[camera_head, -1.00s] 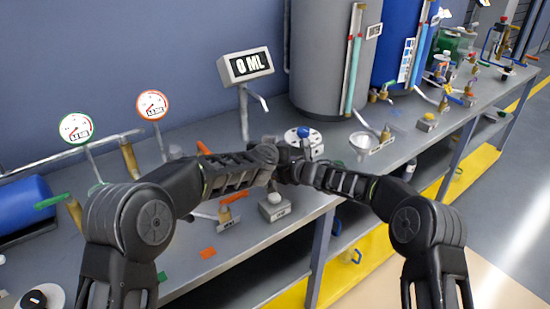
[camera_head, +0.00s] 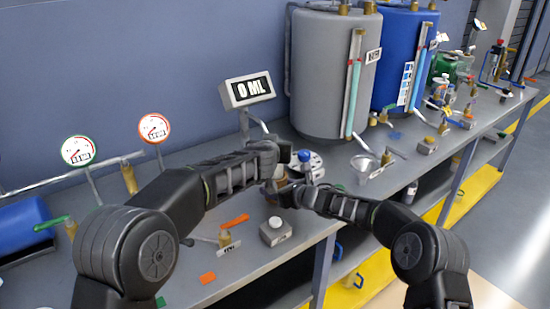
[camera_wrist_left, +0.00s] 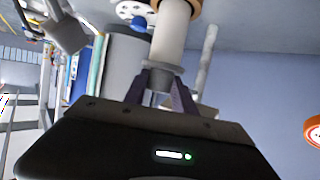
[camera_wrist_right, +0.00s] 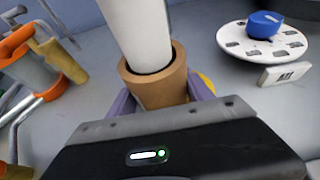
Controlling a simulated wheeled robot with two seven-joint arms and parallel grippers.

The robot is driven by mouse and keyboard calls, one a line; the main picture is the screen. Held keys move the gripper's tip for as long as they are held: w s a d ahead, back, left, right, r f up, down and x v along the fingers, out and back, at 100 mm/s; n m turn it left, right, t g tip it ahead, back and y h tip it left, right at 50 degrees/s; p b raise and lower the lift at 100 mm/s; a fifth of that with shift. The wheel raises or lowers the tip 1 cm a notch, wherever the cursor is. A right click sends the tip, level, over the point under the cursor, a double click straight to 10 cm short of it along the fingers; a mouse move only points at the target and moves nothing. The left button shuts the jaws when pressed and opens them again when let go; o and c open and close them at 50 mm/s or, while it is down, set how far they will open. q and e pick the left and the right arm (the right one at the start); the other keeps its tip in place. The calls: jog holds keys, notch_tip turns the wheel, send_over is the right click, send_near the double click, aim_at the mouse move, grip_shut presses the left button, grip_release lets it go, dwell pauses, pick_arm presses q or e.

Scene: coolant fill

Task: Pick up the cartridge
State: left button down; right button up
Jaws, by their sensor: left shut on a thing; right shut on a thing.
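The cartridge, a white cylinder (camera_wrist_right: 138,30), stands in the mouth of a brown cup (camera_wrist_right: 158,88) in the right wrist view. A dark gap shows at the cup's rim; how deep the cylinder sits is hidden. My right gripper's purple fingers (camera_wrist_right: 160,98) are shut around the cup. In the left wrist view the white cylinder (camera_wrist_left: 172,42) runs from the brown cup's edge (camera_wrist_left: 188,7) to my left gripper (camera_wrist_left: 160,88), shut on its grey end. In the head view my left gripper (camera_head: 283,150) is above my right gripper (camera_head: 280,188), and the grip details are too small to tell.
A white disc with a blue knob (camera_wrist_right: 262,25) and a white label block (camera_wrist_right: 284,76) are close by. A grey button box (camera_head: 275,232) and an orange-handled valve (camera_head: 228,232) stand at the bench front. The 0 ML display (camera_head: 247,90) and grey tank (camera_head: 328,75) are behind.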

pick_arm(q)
jog(key=shift+r, duration=1.15)
pick_arm(e)
jog(key=o, duration=1.5)
jog(key=shift+c, duration=0.2)
jog(key=v, duration=1.1)
jog(key=shift+s+d, duration=0.15)
jog(key=shift+s+d+r, duration=0.1)
jog(key=shift+s+d, duration=0.1)
jog(key=shift+s, duration=0.05)
